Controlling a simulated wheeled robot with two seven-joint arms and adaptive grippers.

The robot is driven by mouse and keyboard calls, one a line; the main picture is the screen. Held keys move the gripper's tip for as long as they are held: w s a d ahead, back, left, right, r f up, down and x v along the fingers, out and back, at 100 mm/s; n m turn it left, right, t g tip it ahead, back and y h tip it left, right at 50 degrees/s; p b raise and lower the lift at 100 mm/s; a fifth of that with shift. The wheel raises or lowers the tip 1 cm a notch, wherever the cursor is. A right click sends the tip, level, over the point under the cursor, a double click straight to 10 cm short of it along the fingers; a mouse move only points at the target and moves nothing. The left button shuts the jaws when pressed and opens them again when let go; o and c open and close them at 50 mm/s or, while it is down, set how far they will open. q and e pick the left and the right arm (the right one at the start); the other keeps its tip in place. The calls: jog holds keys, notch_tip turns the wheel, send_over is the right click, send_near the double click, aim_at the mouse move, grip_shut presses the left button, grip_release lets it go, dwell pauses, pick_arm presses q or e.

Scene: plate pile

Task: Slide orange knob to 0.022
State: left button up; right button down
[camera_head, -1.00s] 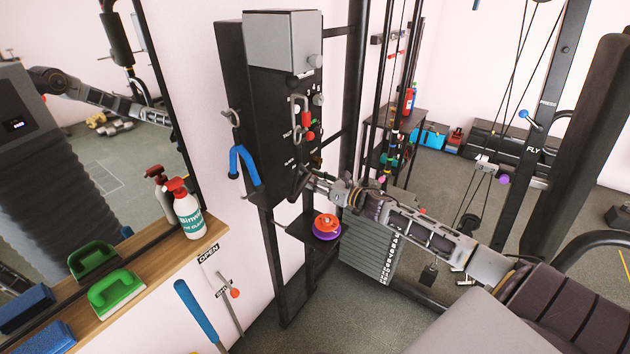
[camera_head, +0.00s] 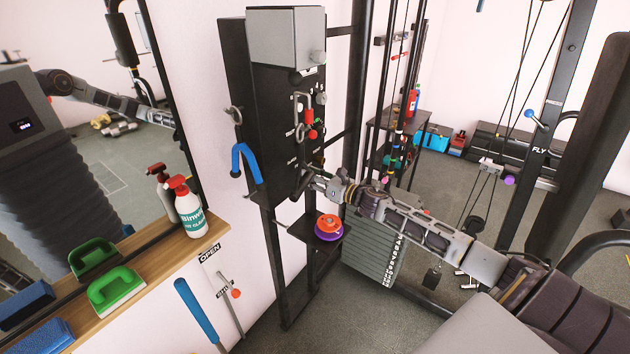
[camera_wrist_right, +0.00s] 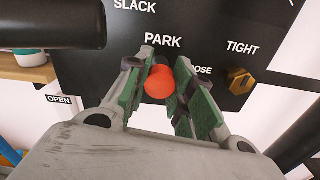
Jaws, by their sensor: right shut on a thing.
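The orange knob (camera_wrist_right: 160,82) is a round ball in front of the black panel (camera_wrist_right: 215,22), just below the PARK label in the right wrist view. My right gripper (camera_wrist_right: 164,88) is shut on it, with a green-padded finger on each side. In the head view my right gripper (camera_head: 308,184) is at the lower front of the black cabinet (camera_head: 270,110), and the knob there is hidden. The panel also bears the labels SLACK and TIGHT and a partly covered one ending in OSE. My left gripper is not in view.
An amber hexagonal knob (camera_wrist_right: 240,82) sits right of the gripper. A dark bar (camera_wrist_right: 50,25) crosses the upper left. Below the cabinet, orange and purple discs (camera_head: 328,228) rest on a small shelf. Another orange ball (camera_head: 236,293) is on a wall lever near OPEN.

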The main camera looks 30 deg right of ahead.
jog(key=c, duration=1.7)
grip_release()
jog(key=o, duration=0.5)
jog(key=shift+w+a, duration=0.1)
jog(key=shift+w, duration=0.15)
jog(key=shift+o, duration=0.2)
jog(key=shift+s, duration=0.2)
jog(key=v, duration=1.1)
jog(key=shift+s, duration=0.35)
jog(key=shift+d, duration=0.2)
